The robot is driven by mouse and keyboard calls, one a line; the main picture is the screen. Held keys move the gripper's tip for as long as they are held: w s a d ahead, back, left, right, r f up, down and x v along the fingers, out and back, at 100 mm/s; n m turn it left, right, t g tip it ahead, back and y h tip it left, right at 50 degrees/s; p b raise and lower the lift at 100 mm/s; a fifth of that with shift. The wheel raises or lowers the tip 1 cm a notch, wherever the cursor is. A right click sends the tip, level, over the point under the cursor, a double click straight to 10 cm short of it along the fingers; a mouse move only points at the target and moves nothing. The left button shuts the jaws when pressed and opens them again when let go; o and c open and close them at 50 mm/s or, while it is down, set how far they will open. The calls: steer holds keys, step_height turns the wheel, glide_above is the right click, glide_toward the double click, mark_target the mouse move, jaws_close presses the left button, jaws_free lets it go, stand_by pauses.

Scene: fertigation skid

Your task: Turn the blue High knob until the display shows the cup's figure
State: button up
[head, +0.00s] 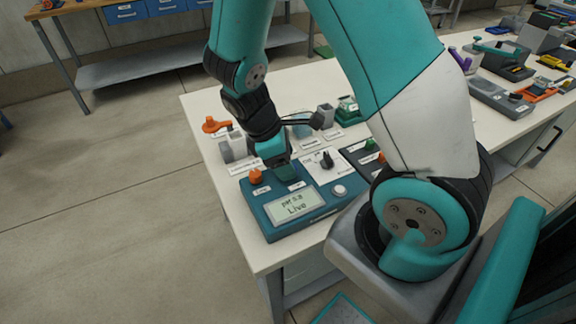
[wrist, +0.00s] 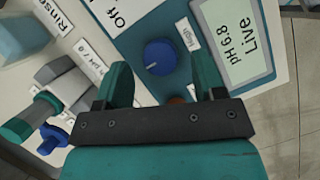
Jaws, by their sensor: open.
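The blue High knob (wrist: 160,57) is round with a white pointer line, beside its "High" label. My gripper (wrist: 160,76) is open in the wrist view, one finger on each side of the knob; I cannot tell whether either finger touches it. In the head view my gripper (head: 278,165) is over the teal meter box (head: 270,222) and hides the knob. The display (wrist: 245,40) reads "pH 6.8 Live" in the wrist view. The head view also shows the display (head: 294,205), smaller. A small grey holder (wrist: 62,72) stands beside a "pH" label whose figure is hard to read.
An orange knob (head: 255,176) and a white button (head: 340,191) are on the box. A black knob (head: 327,159) stands on a white panel behind it. A beaker-like vessel (wrist: 20,35) is by the "Rinse" label. Grey holders (head: 236,147) stand at the bench's left.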

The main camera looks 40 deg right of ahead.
steer(key=shift+x, duration=1)
steer(key=shift+c, duration=0.3)
steer(key=c, duration=0.9)
steer(key=shift+o, duration=0.2)
steer(key=shift+r+m, duration=0.1)
steer(key=shift+m, duration=0.2)
steer(key=m+g+y+p, duration=0.1)
steer(key=m+p, duration=0.1)
steer(key=shift+m, duration=0.3)
steer(key=shift+w+d+m+y+p, duration=0.1)
steer(key=shift+m+y+p, duration=0.75)
steer(key=shift+m, duration=1.35)
steer(key=shift+g, duration=0.3)
